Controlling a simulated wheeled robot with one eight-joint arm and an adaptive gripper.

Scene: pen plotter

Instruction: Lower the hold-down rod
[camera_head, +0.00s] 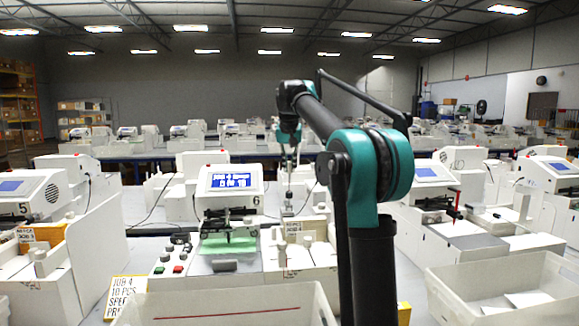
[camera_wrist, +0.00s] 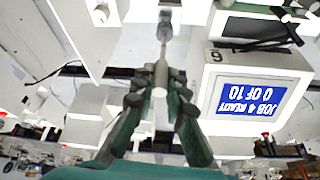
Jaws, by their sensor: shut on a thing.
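My gripper (camera_wrist: 158,88) is shut on the pale upper end of the hold-down rod (camera_wrist: 164,36), with a dark finger on either side. The rod's thin metal shaft runs away from the fingers toward the top of the wrist view, to a wider grey part. In the head view my gripper (camera_head: 289,138) is above and to the right of the plotter numbered 6 (camera_head: 229,185), and the rod (camera_head: 289,182) stands upright below it. The plotter's blue screen (camera_head: 230,181) is lit; in the wrist view it reads upside down as "JOB 4 READY 0 OF 10" (camera_wrist: 251,100).
A control panel with buttons (camera_head: 176,256) and a yellow job card (camera_head: 125,291) are left of the plotter. A white bin (camera_head: 225,306) with a red line stands in front, another bin (camera_head: 500,290) at right. Neighbouring plotters flank this one. My arm hides part of the right side.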

